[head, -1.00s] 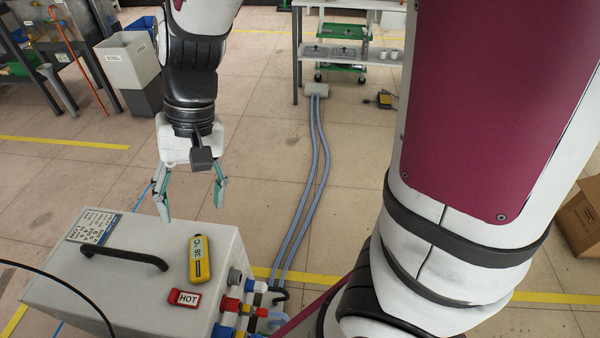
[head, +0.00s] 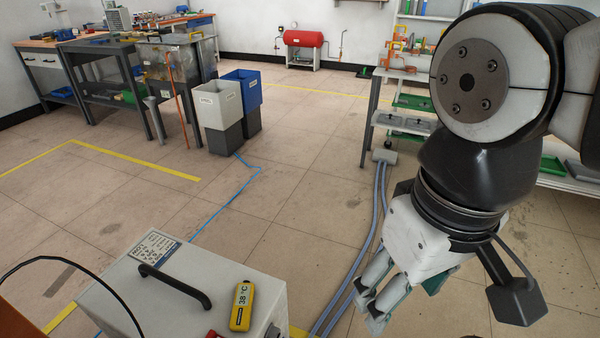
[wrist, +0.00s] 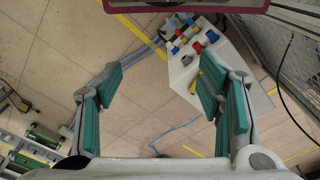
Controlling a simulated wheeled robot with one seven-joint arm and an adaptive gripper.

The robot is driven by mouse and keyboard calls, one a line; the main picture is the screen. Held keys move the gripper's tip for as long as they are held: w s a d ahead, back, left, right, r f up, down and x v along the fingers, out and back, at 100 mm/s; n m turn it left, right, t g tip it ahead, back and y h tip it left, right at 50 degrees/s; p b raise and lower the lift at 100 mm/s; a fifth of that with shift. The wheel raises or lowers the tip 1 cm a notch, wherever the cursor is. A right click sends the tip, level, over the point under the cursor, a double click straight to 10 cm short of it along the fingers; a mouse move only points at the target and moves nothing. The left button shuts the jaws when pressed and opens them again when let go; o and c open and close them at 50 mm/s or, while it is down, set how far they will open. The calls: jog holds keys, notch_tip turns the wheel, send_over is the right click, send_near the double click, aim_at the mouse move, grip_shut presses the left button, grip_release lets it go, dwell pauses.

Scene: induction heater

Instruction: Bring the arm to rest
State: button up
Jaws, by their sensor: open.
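My gripper (head: 372,302) is at the right in the head view, off to the right of the heater and above the floor, with its fingers pointing down and to the left. In the wrist view my gripper (wrist: 160,105) has its green-padded fingers wide apart with nothing between them. The grey heater box (head: 115,305) stands at the lower left of the head view, with a black handle (head: 175,287) and a yellow thermometer (head: 242,305) reading 38 °C on top. In the wrist view the heater box (wrist: 258,98) shows beyond the right finger, clear of it.
Blue-grey hoses (head: 362,262) run over the floor beside my gripper to a floor box (head: 384,156). A shelf cart (head: 405,122) stands behind my arm. Grey and blue bins (head: 220,105) and workbenches are at the back left. The middle floor is clear.

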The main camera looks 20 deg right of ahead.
dwell(0.6)
notch_tip(320, 180, up, 20)
jog(key=t+p, duration=0.3)
jog(key=p, duration=1.5)
jog(key=shift+a, duration=0.2)
jog(key=shift+w, duration=0.15)
